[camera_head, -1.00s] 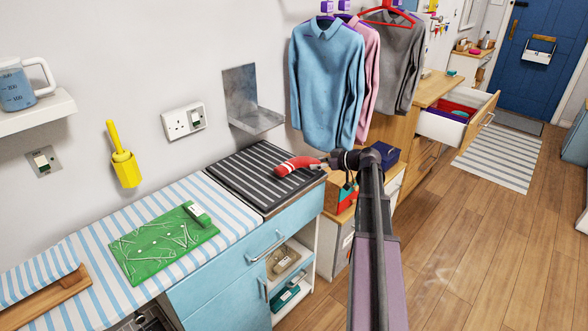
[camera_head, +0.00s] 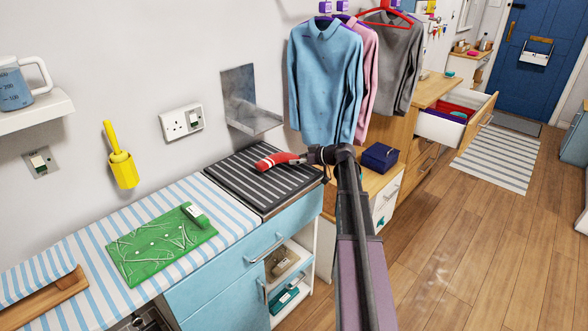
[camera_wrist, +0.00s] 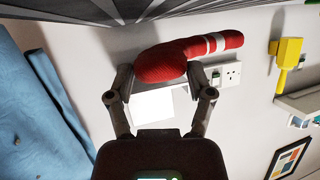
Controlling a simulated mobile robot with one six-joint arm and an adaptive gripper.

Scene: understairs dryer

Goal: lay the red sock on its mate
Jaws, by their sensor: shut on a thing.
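One red sock (camera_head: 273,161) with white bands is in my gripper (camera_head: 312,156), over the dark mat with pale stripes (camera_head: 235,178). I cannot tell from the head view whether the sock touches the mat. In the wrist view the sock (camera_wrist: 205,47) lies across my fingertips (camera_wrist: 163,88), shut on it, with its white bands off to the right. I cannot make out a second red sock in either view.
A metal bracket (camera_head: 245,100) juts from the wall just behind the mat. Shirts (camera_head: 325,80) hang behind my gripper. A green board (camera_head: 160,245) lies on the striped ironing cover (camera_head: 95,225) at left. A dark blue box (camera_head: 380,157) stands to the right.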

